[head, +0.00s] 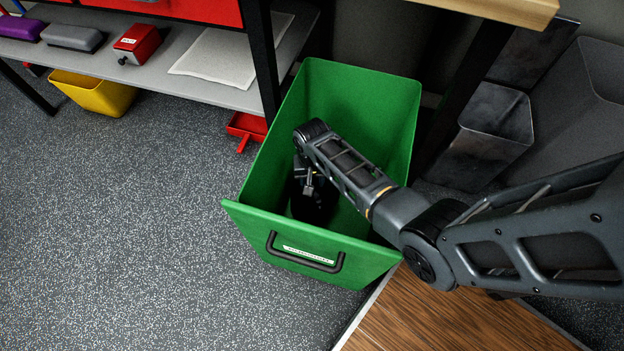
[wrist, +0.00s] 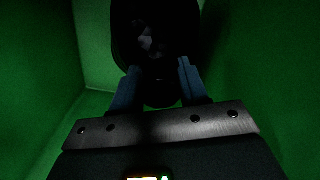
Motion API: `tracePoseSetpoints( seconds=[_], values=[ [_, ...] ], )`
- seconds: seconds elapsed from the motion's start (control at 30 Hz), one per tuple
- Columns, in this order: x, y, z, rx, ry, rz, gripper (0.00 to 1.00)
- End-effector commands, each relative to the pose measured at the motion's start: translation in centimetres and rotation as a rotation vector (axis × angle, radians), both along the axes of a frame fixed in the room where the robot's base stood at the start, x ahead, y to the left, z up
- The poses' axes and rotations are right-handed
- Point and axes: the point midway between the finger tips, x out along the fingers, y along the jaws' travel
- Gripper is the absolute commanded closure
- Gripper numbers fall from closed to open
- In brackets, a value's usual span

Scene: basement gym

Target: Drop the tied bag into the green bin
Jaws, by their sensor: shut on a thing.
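The green bin (head: 345,100) stands on the floor, open at the top, with a black handle and a white label on its front wall. My arm reaches down into it, and my gripper (head: 310,190) is inside, below the rim. In the wrist view my gripper (wrist: 157,85) is shut on the tied bag (wrist: 160,40), a dark, nearly black shape between the two fingers. Green bin walls (wrist: 40,60) surround it there. In the head view a dark shape low in the bin (head: 310,208) seems to be the bag. Whether it touches the bottom is too dark to tell.
A shelf (head: 150,85) with a red box (head: 137,44) and a white sheet stands at the left. A yellow bin (head: 92,93) is under it. Dark grey bins (head: 492,130) stand right of the green bin. Speckled floor (head: 130,230) at the left is clear.

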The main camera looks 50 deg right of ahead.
Motion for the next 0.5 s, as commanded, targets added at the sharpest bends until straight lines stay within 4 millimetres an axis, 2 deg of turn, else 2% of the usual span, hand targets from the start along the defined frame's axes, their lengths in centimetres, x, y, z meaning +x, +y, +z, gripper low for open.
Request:
tracePoseSetpoints(
  seconds=[0.5],
  values=[
    [0.1,0.0,-1.0,-0.001,-0.001,0.0,1.0]
  ],
)
